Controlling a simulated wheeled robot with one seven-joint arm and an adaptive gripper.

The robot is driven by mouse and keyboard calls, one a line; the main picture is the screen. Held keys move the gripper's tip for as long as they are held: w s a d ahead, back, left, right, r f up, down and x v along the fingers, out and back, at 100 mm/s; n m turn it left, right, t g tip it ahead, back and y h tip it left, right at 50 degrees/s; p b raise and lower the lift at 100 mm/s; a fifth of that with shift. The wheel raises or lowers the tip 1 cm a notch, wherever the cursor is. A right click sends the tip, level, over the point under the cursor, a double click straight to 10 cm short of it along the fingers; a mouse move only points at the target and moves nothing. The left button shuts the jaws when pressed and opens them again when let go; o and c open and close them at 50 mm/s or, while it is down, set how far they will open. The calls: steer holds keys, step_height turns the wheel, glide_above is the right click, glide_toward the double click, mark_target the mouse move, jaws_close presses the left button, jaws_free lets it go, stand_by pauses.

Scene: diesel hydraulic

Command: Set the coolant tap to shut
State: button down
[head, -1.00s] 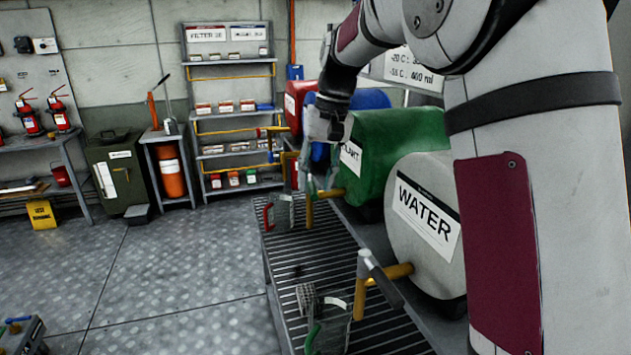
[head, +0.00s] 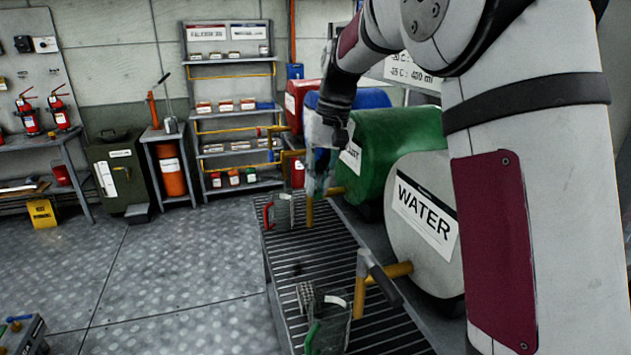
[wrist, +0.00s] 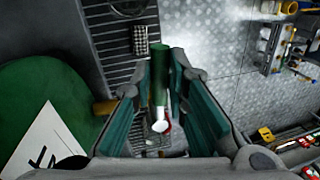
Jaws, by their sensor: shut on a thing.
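The green drum (head: 400,160) lies on its side in the middle of a row of drums, its label partly hidden by my gripper. It also fills the left of the wrist view (wrist: 50,95). Its brass tap (head: 333,191) sticks out to the left over the slatted grating, and its stub shows in the wrist view (wrist: 103,107). My gripper (head: 318,183) points down at this tap. In the wrist view my jaws (wrist: 160,92) are closed around the tap's green lever (wrist: 159,72). The lever's exact angle is hard to tell.
The white WATER drum (head: 425,215) and its grey-levered tap (head: 378,270) stand nearer. A blue drum (head: 372,98) and a red drum (head: 298,95) lie beyond. Jugs with red (head: 280,212) and green handles stand on the grating (head: 305,262).

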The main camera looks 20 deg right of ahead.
steer(key=shift+d+n, duration=0.45)
steer(key=shift+n, duration=0.25)
steer(key=c, duration=1.6)
jaws_free()
steer(key=shift+o, duration=0.2)
steer(key=shift+r, duration=0.1)
step_height(320, 180, up, 12)
steer(key=d, duration=0.2)
steer(key=shift+d, duration=0.15)
steer(key=shift+f, duration=0.2)
